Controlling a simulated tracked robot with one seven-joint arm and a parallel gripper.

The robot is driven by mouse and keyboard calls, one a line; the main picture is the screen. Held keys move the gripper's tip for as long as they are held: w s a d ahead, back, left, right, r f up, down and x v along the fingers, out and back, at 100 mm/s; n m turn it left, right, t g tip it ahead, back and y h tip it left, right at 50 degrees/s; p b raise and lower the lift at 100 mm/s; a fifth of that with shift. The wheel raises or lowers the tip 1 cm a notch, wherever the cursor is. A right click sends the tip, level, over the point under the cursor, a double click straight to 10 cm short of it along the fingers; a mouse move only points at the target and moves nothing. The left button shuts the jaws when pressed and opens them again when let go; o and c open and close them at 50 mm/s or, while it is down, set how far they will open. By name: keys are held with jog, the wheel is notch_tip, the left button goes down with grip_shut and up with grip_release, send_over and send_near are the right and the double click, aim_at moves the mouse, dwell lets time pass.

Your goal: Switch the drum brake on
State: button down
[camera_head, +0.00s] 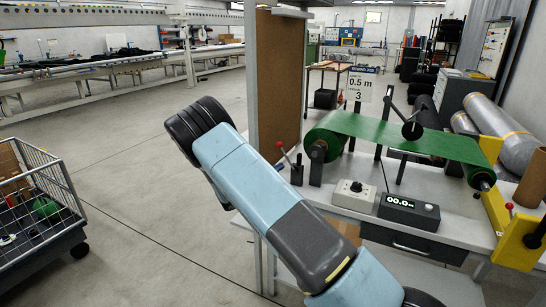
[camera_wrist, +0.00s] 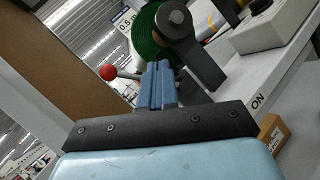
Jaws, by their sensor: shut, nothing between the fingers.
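A lever with a red ball knob (camera_head: 280,145) stands at the left end of the bench, beside the roller with green sheet (camera_head: 318,140). It leans to the left in the head view. In the wrist view its red knob (camera_wrist: 108,73) is just left of my fingers, and its rod runs behind them. My gripper (camera_wrist: 158,75) is shut and empty, close in front of the lever; I cannot tell whether it touches. The lever's base is hidden there. An "ON" label (camera_wrist: 257,103) is on the bench edge.
A brown board (camera_head: 278,75) stands upright left of the lever. A dial box (camera_head: 354,195) and a display reading 00.0 (camera_head: 408,212) sit on the bench front. A yellow bracket (camera_head: 520,240) with another red knob is at right. A wire cart (camera_head: 40,205) stands at left.

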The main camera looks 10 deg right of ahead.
aim_at(286, 156)
jog(key=w+a+f+n+t+y, duration=0.1)
jog(key=w+a+f+n+t, duration=0.2)
jog(key=a+f+n+t, duration=0.3)
jog(key=a+f+t, duration=0.1)
jog(key=a+t, duration=0.1)
jog(key=shift+f+t, duration=0.15)
jog(key=shift+t, duration=0.15)
jog(key=shift+a, duration=0.1)
jog(key=s+r+x, duration=0.1)
jog(key=r+x, duration=0.1)
jog(key=x, duration=1.1)
jog(key=shift+s+a, duration=0.2)
jog(key=shift+s, duration=0.2)
jog(key=shift+s+r+m+g, duration=0.1)
jog(key=shift+r+m+g, duration=0.1)
jog(key=shift+m+g, duration=0.2)
